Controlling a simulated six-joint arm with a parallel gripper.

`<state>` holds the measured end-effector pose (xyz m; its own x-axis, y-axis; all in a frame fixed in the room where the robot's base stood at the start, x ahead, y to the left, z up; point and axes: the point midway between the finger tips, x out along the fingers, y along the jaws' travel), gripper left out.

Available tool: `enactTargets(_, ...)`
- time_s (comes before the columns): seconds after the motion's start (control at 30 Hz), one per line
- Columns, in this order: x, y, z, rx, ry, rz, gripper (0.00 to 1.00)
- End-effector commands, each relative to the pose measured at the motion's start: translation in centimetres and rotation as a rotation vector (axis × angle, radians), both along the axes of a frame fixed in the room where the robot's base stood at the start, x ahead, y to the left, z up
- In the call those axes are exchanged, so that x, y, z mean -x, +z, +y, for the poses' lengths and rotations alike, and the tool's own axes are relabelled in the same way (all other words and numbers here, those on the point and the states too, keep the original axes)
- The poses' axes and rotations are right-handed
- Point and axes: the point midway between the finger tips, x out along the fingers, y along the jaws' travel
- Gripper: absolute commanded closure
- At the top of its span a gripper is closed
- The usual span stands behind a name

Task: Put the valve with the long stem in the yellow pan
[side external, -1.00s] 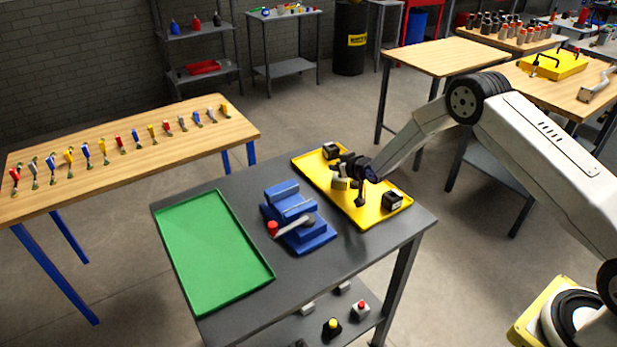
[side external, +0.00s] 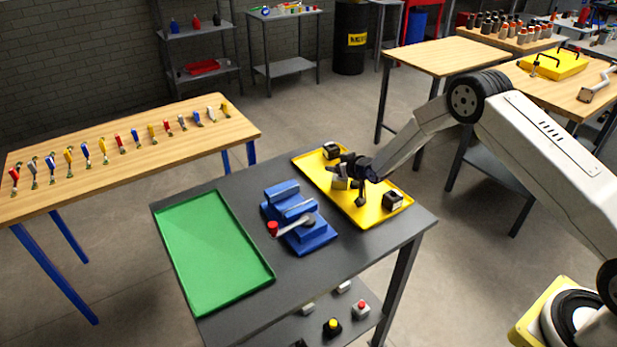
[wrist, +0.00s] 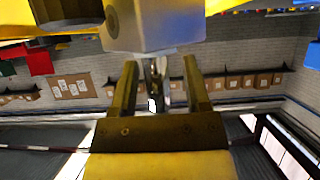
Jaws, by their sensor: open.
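The yellow pan (side external: 374,214) lies on the right part of the dark grey table. A grey, block-shaped valve (side external: 339,183) is in the pan, close to my gripper (side external: 345,168). In the wrist view its metal body (wrist: 152,28) is large at the top, and a thin stem runs from it between my fingers. My gripper (wrist: 160,90) is open, with one finger on each side of the stem and a gap at each side. Two darker blocks sit in the pan, a far one (side external: 331,150) and a near one (side external: 392,200).
A blue vise-like fixture (side external: 298,225) with a red-knobbed lever stands left of the pan. A green tray (side external: 212,250) lies empty at the left of the table. A wooden bench (side external: 140,150) with a row of small coloured valves stands behind.

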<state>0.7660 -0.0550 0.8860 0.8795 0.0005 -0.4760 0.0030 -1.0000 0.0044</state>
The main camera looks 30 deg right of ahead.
Motion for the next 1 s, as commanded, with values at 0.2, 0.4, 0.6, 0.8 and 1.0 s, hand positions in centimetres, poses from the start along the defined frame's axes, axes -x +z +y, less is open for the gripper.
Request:
enactTargets(0.2, 1.5, 0.9, 0.0, -0.001, -0.002, 0.005, 0.4)
enactTargets(0.4, 3.1, 1.9, 0.0, -0.001, -0.002, 0.004, 0.4)
enactTargets(0.6, 4.9, 2.9, -0.1, -0.002, -0.003, 0.005, 0.4)
enactTargets(0.8, 6.8, 3.9, -0.1, -0.003, -0.004, 0.004, 0.4)
enactTargets(1.0, 8.7, 4.9, -0.1, -0.003, -0.004, 0.004, 0.4)
